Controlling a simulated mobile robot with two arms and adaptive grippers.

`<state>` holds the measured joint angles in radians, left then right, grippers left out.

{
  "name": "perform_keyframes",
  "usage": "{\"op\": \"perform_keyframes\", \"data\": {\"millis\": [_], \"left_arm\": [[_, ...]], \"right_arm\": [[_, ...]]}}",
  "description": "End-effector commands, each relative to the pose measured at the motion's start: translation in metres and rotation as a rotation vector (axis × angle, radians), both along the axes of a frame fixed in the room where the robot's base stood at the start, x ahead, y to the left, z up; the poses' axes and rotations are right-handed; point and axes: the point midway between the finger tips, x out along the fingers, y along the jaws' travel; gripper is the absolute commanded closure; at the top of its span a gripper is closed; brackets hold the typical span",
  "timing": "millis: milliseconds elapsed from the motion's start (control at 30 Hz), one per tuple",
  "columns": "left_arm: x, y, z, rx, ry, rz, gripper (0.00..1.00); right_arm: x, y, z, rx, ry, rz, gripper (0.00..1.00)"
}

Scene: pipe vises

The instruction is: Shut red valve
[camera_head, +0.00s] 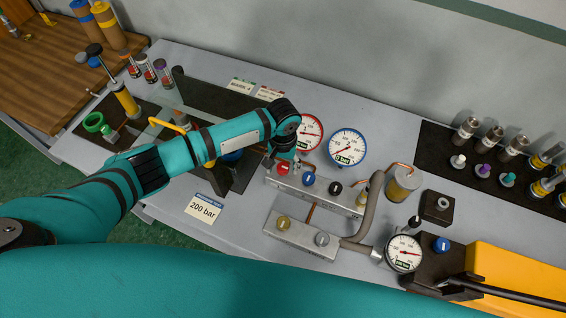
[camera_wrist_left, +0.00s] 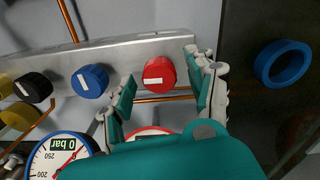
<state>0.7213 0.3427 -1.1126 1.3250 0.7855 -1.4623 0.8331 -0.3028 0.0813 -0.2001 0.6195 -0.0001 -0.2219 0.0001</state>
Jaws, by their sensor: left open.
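The red valve (camera_head: 283,168) is a round knob with a white bar mark, at the left end of the upper metal manifold (camera_head: 330,194). In the left wrist view the red valve (camera_wrist_left: 158,72) shows fully, its white mark lying nearly level. My left gripper (camera_head: 281,160) is over that end of the manifold, fingers pointing down. In the wrist view its open fingers (camera_wrist_left: 158,80) stand on either side of the red knob, with a gap showing on both sides. My right gripper is out of view.
A blue knob (camera_head: 309,178) and a black knob (camera_head: 336,187) sit beside it on the manifold. A red-rimmed gauge (camera_head: 311,131) and a blue-rimmed gauge (camera_head: 347,148) stand behind. A dark vise (camera_head: 245,172) is close on the left. A lower manifold (camera_head: 298,236) lies in front.

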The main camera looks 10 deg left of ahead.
Motion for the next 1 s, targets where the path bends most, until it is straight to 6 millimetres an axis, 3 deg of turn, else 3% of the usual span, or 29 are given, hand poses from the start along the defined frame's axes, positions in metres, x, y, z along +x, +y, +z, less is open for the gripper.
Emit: {"op": "perform_keyframes", "data": {"millis": [100,233,667,1000], "left_arm": [[0.0,0.0,-0.001,0.0,0.0,-0.001,0.43],[0.0,0.0,-0.001,0.0,0.0,-0.001,0.43],[0.0,0.0,0.0,0.0,0.0,0.0,0.98],[0.0,0.0,0.0,-0.001,0.0,-0.058,0.98]], "right_arm": [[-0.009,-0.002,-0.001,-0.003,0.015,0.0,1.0],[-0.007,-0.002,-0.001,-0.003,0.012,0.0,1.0],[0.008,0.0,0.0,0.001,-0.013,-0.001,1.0],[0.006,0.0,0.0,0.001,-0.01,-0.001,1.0]]}}
